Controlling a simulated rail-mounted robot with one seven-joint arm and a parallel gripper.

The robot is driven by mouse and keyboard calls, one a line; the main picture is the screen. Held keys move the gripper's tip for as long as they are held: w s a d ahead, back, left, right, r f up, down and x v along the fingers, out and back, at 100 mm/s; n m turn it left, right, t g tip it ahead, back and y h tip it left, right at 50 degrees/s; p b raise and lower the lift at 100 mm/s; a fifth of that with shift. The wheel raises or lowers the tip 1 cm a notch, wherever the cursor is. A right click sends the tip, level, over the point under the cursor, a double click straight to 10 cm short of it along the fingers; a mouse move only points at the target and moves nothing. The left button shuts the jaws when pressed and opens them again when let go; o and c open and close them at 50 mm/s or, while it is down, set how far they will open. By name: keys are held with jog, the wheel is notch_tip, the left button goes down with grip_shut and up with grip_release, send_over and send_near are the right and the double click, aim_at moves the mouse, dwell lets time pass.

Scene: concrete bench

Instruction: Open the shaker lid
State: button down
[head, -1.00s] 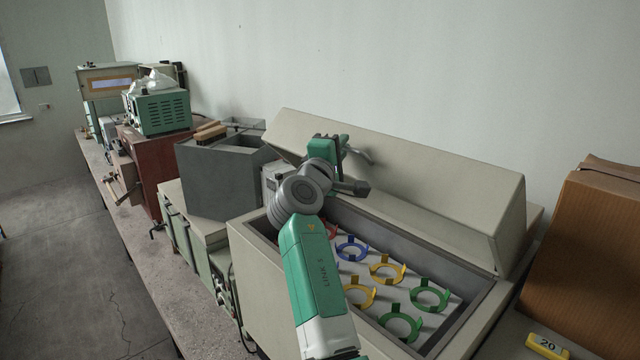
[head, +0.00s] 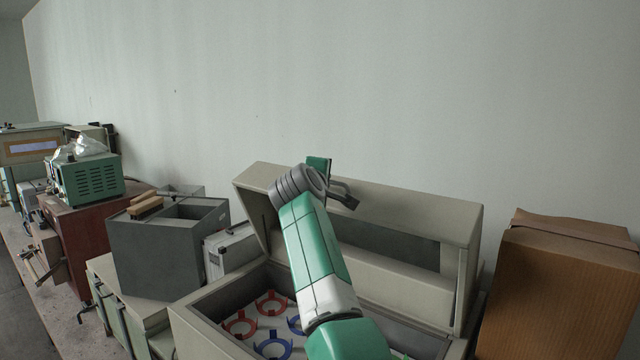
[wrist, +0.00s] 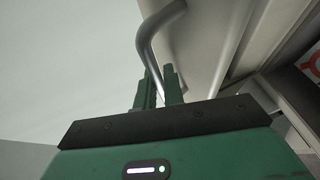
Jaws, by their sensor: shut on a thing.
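The shaker lid (head: 420,208) is a long beige cover, raised steeply at the back of the shaker (head: 205,330), with its hollow underside facing me. The shaker's tray with red and blue ring clamps (head: 272,304) shows below. My gripper (wrist: 160,88) is shut on the grey bent lid handle (wrist: 150,40), which shows between and above the fingers in the wrist view. In the head view my wrist and arm cover most of the gripper, the handle and the middle of the tray.
A brown cardboard box (head: 555,290) stands close to the shaker's right. A grey open bin (head: 165,250) and a pale case (head: 228,250) stand to its left. The pale wall (head: 330,80) is behind the lid.

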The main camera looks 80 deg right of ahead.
jog(key=c, duration=1.8)
grip_release()
jog(key=shift+w, duration=0.1)
jog(key=shift+a, duration=0.1)
jog(key=shift+a+b, duration=0.3)
jog(key=shift+b, duration=0.2)
jog(key=a+r+b, duration=0.1)
jog(key=a+b, duration=0.2)
jog(key=a, duration=0.4)
jog(key=shift+r, duration=0.3)
jog(key=shift+w, duration=0.1)
